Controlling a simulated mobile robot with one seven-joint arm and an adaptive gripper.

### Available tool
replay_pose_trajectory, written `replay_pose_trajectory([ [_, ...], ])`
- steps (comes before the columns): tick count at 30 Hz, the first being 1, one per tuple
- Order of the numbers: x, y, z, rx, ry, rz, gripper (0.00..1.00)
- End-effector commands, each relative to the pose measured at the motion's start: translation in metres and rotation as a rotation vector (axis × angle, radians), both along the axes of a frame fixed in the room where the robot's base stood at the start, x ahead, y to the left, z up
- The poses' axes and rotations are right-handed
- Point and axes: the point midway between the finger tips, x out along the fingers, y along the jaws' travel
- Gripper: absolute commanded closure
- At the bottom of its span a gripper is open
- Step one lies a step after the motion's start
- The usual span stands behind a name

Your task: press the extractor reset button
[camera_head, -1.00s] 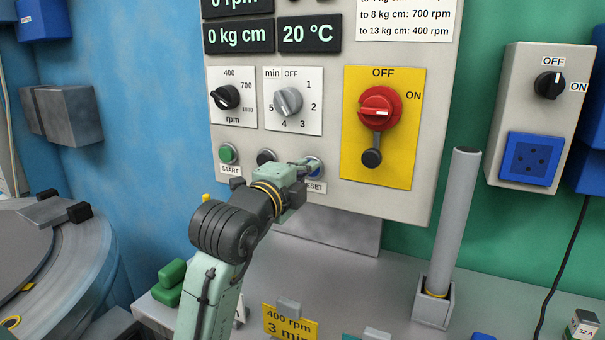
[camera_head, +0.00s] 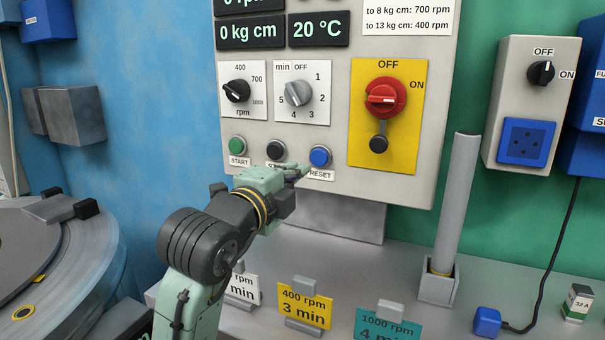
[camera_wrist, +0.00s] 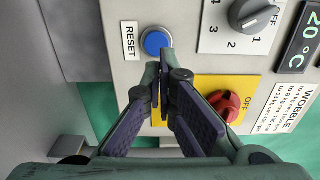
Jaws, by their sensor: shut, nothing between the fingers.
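The blue round reset button (camera_head: 320,156) sits on the pale control panel (camera_head: 200,0) above its RESET label (camera_head: 320,175). My gripper (camera_head: 303,170) is shut and empty, with its fingertips just left of and below the button in the head view. In the wrist view the button (camera_wrist: 155,41) shows almost whole just past the fingertips (camera_wrist: 163,72), beside the RESET label (camera_wrist: 130,41). A small gap seems to lie between the tips and the button, but the depth is hard to tell.
A green START button (camera_head: 237,146) and a dark button (camera_head: 275,150) are left of the blue one. A red switch (camera_head: 385,97) on a yellow plate is to its right. Signs, including a yellow one (camera_head: 305,304), stand on the bench below. A grey post (camera_head: 454,205) rises at right.

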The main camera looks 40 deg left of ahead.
Motion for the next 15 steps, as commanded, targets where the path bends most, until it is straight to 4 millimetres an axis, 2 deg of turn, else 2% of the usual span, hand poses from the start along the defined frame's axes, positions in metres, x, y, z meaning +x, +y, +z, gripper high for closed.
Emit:
replay_pose_trajectory([
  [3,-0.023,-0.004,-0.001,0.004,-0.002,0.004,1.0],
  [6,-0.034,-0.007,0.0,0.002,-0.001,0.003,1.0],
  [15,-0.042,-0.009,0.001,0.002,-0.001,0.002,1.0],
])
